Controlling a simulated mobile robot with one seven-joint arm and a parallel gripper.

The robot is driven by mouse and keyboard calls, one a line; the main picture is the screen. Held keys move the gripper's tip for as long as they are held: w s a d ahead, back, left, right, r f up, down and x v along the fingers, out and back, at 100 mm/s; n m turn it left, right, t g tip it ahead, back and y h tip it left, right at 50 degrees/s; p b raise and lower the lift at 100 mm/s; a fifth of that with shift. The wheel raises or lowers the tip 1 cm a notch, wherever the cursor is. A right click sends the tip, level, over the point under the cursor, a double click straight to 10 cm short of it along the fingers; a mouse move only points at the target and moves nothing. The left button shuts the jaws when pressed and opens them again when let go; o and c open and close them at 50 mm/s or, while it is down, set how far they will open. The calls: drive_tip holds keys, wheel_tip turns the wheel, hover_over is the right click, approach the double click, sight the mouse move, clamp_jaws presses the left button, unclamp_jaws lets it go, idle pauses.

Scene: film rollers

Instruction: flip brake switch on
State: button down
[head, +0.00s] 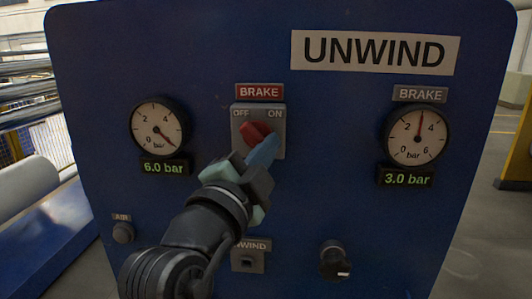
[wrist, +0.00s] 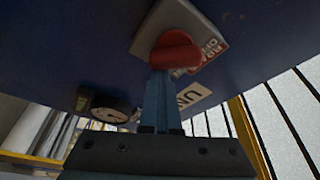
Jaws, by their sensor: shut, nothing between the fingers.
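The brake switch is a red rotary knob (head: 252,133) on a grey plate (head: 240,110) marked OFF at left and ON at right, under a red BRAKE label (head: 260,92). The visible part of the knob leans up and left, toward OFF; my gripper hides its lower right part. My gripper (head: 268,147) is shut, its blue fingers together and empty, at the knob's right side. In the wrist view the fingertips (wrist: 161,80) reach up to the red knob (wrist: 176,50) and overlap it; whether they touch it I cannot tell.
The blue UNWIND panel (head: 330,170) carries a left gauge (head: 158,127) reading 6.0 bar and a right brake gauge (head: 417,135) reading 3.0 bar. Below are an AIR button (head: 123,233), a small grey switch (head: 249,260) and a black knob (head: 335,261).

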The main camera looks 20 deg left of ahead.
drive_tip(key=shift+a+f, duration=0.1)
drive_tip(key=shift+f, duration=0.1)
drive_tip(key=shift+f+m+b, duration=0.1)
drive_tip(key=shift+m+b, duration=0.6)
drive_tip(key=shift+a+f+m+g+b, duration=0.1)
drive_tip(key=shift+m+g+b, duration=0.4)
drive_tip(key=shift+m+b, duration=0.2)
drive_tip(key=shift+a+f+m+h+b, duration=0.15)
drive_tip(key=shift+m+h+b, duration=0.15)
drive_tip(key=shift+m+b, duration=0.55)
drive_tip(key=m+g+b, duration=0.1)
drive_tip(key=m, duration=0.1)
drive_tip(key=a+m+g+b, duration=0.1)
drive_tip(key=m, duration=0.2)
drive_tip(key=m+g+y+b, duration=0.1)
drive_tip(key=m+b, duration=0.1)
drive_tip(key=m, duration=0.1)
drive_tip(key=shift+s+a+f+m, duration=0.25)
drive_tip(key=shift+f, duration=0.15)
